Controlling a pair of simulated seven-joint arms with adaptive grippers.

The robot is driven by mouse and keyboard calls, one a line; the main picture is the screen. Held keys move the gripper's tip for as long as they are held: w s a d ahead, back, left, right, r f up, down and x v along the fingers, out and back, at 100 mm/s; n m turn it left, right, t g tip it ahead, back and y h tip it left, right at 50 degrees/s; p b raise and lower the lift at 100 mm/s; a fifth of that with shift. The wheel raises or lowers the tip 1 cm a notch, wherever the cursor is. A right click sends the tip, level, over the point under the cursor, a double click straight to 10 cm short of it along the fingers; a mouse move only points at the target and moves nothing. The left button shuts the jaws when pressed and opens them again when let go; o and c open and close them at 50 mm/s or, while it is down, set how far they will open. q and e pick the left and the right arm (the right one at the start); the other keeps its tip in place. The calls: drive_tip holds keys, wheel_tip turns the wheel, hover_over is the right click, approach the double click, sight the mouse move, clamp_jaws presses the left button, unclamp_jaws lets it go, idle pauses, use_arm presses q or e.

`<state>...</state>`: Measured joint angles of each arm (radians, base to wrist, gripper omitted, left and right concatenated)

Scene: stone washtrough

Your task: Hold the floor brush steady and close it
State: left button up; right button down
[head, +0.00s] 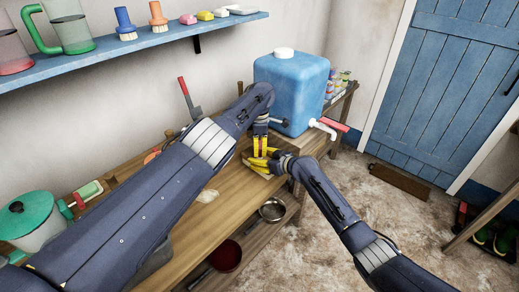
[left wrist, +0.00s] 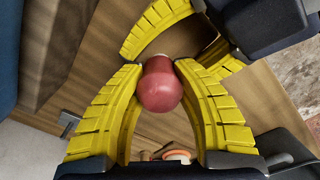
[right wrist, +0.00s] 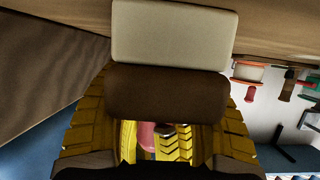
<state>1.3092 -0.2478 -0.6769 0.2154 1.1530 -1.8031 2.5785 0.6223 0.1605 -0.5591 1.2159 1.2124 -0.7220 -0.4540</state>
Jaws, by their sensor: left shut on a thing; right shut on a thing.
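The floor brush appears to be the brown block (right wrist: 165,93) with a cream block (right wrist: 172,32) along one side in the right wrist view. My right gripper (head: 262,165) is shut on the brown part, with yellow fingers on both sides. My left gripper (head: 262,140) is close above it, shut on a rounded red knob (left wrist: 161,88) in the left wrist view. A pink part between the fingers also shows in the right wrist view (right wrist: 147,135). Whether the knob and the blocks are joined is hidden. In the head view the fingers cover most of the brush.
A blue water container (head: 290,92) with a tap stands just behind the grippers on the wooden bench (head: 222,190). A green lidded pot (head: 28,222) stands at the left. A blue shelf (head: 150,38) holds jugs, brushes and soaps. A pan (head: 272,209) lies below the bench top.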

use_arm(q)
drive_tip(key=m, duration=0.4)
drive_tip(key=shift+m, duration=0.4)
clamp_jaws()
drive_tip(key=m, duration=0.7)
drive_tip(key=shift+d, duration=0.1)
drive_tip(key=m, duration=0.4)
drive_tip(key=shift+f+m, duration=0.1)
drive_tip(key=shift+m, duration=0.2)
drive_tip(key=shift+s+a, duration=0.1)
drive_tip(key=shift+a, duration=0.1)
drive_tip(key=o, duration=1.1)
unclamp_jaws()
